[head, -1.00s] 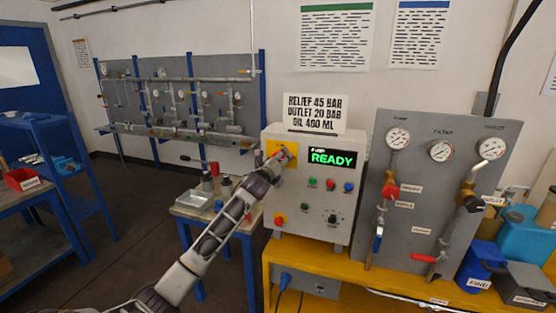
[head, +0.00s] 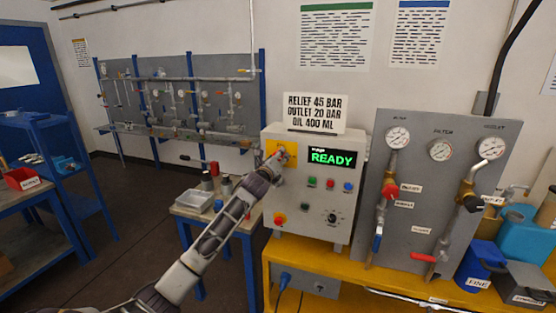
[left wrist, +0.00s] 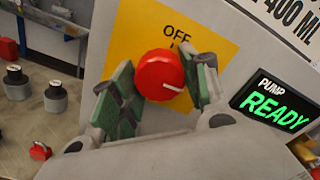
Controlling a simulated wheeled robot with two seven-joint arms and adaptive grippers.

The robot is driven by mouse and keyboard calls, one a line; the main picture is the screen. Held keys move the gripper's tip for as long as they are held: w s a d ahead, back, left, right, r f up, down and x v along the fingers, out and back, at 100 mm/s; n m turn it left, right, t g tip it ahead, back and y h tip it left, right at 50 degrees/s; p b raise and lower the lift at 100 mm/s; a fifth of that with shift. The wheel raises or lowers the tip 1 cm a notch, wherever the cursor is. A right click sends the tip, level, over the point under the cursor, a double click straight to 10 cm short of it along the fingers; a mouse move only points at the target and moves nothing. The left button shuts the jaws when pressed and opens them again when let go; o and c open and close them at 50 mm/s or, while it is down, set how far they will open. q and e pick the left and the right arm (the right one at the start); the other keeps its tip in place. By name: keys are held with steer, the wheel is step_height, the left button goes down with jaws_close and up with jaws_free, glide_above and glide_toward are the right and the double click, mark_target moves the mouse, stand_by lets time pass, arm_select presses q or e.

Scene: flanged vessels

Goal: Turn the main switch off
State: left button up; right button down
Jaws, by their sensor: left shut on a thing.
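The main switch is a red round knob (left wrist: 160,75) on a yellow plate (left wrist: 135,32) marked OFF at its top, on the grey control box (head: 312,225). Its white pointer line points right and slightly down in the left wrist view. My left gripper (head: 278,162) is at the knob, and in the left wrist view its green-padded fingers (left wrist: 163,92) are on either side of it, shut on it. In the head view the gripper hides most of the knob. The box display (head: 332,158) reads READY in green. My right gripper is not in view.
A gauge panel (head: 430,200) with valves stands to the right. A small table (head: 222,222) with a tray and cylinders stands left.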

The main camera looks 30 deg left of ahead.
arm_select(q)
steer(key=shift+n+p, duration=0.3)
steer(key=shift+n, duration=0.1)
steer(key=n+p, duration=0.1)
steer(key=n, duration=0.2)
steer(key=shift+r+n+p, duration=0.1)
steer(key=shift+n+p, duration=0.3)
steer(key=n+p, duration=0.1)
steer(key=n, duration=0.2)
steer(key=shift+n, duration=0.4)
steer(key=n+p, duration=0.2)
steer(key=n, duration=0.6)
steer(key=shift+p, duration=0.4)
steer(key=shift+n, duration=0.6)
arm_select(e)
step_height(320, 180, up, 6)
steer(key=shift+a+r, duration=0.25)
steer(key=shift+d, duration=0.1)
